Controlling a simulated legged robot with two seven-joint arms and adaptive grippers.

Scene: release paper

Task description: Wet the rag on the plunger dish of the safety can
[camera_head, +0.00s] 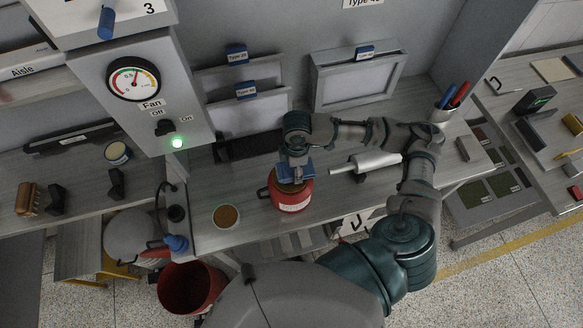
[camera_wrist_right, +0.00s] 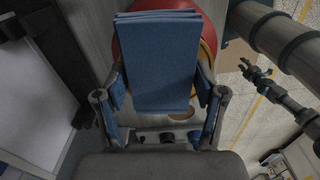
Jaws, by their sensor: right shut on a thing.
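The red safety can (camera_head: 293,202) stands on the bench near its front edge, with a yellowish top part showing. My right gripper (camera_head: 296,166) is directly above the can and shut on the folded blue rag (camera_head: 308,171). In the right wrist view the rag (camera_wrist_right: 158,62) lies flat between the fingers (camera_wrist_right: 160,100), over the red can (camera_wrist_right: 123,42) and its yellow rim (camera_wrist_right: 208,52). The rag and gripper cover most of the dish, so I cannot tell whether the rag touches or presses it. My left gripper is not in view.
An open tin with brown content (camera_head: 226,216) stands left of the can. A white roll (camera_head: 376,162) lies to the right, beneath my right arm. A grey fan panel (camera_head: 140,90) stands at the left. A red bin (camera_head: 188,290) is on the floor.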

